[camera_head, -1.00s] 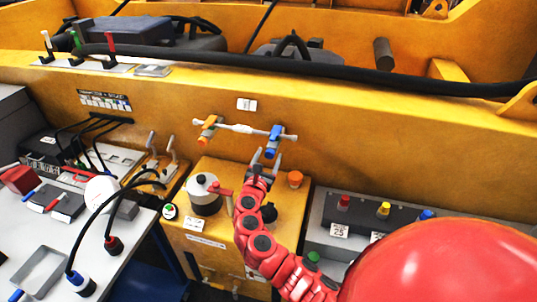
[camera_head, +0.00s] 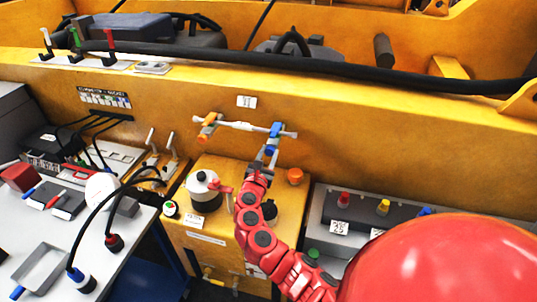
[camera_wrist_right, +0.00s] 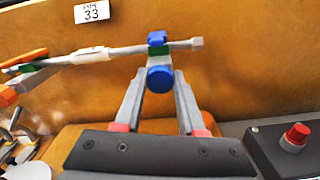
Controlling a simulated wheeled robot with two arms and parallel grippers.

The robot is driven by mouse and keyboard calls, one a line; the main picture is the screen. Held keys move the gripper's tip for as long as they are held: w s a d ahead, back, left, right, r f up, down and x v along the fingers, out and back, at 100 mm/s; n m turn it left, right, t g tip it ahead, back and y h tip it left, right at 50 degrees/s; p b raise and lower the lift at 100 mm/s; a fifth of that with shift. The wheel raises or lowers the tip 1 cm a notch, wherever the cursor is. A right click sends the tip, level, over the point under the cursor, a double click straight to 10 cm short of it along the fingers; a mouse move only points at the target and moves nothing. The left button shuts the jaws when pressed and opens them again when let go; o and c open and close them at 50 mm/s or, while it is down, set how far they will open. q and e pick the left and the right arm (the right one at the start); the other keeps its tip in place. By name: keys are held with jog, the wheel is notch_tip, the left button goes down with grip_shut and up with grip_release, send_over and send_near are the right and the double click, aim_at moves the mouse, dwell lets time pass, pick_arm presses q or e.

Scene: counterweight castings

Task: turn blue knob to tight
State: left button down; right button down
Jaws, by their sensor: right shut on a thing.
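The blue knob (camera_wrist_right: 160,78) is a round blue disc on a clamp fitting in the right wrist view. A smaller blue piece (camera_wrist_right: 157,38) and a green part sit above it, around a pale horizontal rod (camera_wrist_right: 120,52). In the head view the blue knob (camera_head: 270,149) is at the rod's right end, partly hidden by my gripper. My right gripper (camera_head: 267,156) reaches up to it. In the right wrist view the right gripper (camera_wrist_right: 159,82) has its two fingers on either side of the knob, shut on it. My left gripper is not in view.
An orange clamp (camera_head: 208,126) holds the rod's left end. A grey pot (camera_head: 203,190) with a red handle and an orange cap (camera_head: 295,176) stand on the yellow box. A grey button panel (camera_head: 360,205) lies to the right. The yellow wall is close behind the rod.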

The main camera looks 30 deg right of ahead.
jog(key=shift+f+m+b, duration=0.25)
jog(key=shift+m+b, duration=0.95)
jog(key=shift+b, duration=0.1)
jog(key=m+b, duration=0.8)
jog(key=b, duration=0.1)
jog(key=shift+f, duration=0.15)
jog(key=m+b, duration=0.8)
jog(key=b, duration=0.3)
jog(key=shift+m, duration=0.4)
jog(key=shift+r+m+b, duration=0.2)
jog(key=shift+m+b, duration=0.8)
jog(key=shift+b, duration=0.15)
jog(key=c, duration=0.5)
grip_release()
jog(key=shift+s+r, duration=0.1)
